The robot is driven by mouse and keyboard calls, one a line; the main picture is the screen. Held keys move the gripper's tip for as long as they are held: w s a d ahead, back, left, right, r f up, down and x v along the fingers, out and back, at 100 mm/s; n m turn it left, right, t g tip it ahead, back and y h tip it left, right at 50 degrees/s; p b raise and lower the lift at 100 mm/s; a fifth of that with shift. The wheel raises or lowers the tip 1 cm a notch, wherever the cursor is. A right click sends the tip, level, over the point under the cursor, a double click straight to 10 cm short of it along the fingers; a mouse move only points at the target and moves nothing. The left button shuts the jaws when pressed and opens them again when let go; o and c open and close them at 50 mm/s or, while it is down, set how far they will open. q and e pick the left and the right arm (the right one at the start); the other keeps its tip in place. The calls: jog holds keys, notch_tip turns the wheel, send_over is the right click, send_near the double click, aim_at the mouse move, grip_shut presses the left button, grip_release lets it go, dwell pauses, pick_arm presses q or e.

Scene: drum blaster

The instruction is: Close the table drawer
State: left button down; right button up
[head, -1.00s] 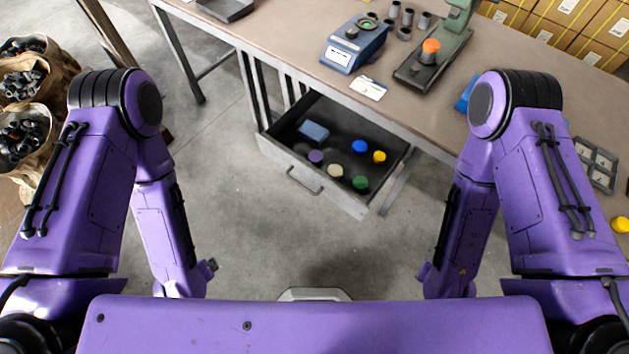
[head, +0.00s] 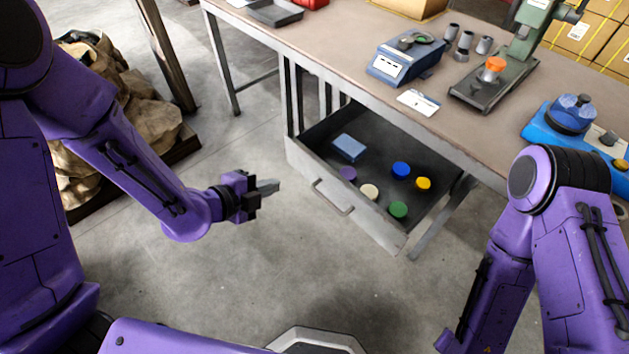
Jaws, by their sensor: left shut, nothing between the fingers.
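The grey table drawer (head: 368,218) is pulled open under the brown-topped table (head: 350,50), with a bar handle (head: 332,197) on its front. Inside it lie a blue box (head: 349,148) and several coloured round caps, such as a green one (head: 398,209) and a yellow one (head: 423,183). My left gripper (head: 268,187) is shut and empty, left of the drawer front and apart from it, its fingers pointing right toward the drawer. My right arm shows at the lower right; its gripper fingers do not show.
On the table stand a blue scale (head: 404,62), a green press (head: 500,80) and a blue device (head: 568,120). A table leg (head: 440,222) stands right of the drawer. A brown sack (head: 115,90) is at left. Floor before the drawer is clear.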

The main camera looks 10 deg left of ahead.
pick_arm(q)
jog(key=m, duration=0.3)
jog(key=m+b, duration=0.2)
jog(key=b, duration=0.5)
send_near(323, 170)
jog(key=shift+g, duration=0.3)
jog(key=x, duration=0.5)
jog(key=shift+w+a+f, duration=0.1)
jog(key=shift+a, duration=0.05)
jog(key=shift+w+d, duration=0.45)
jog(key=shift+w, duration=0.05)
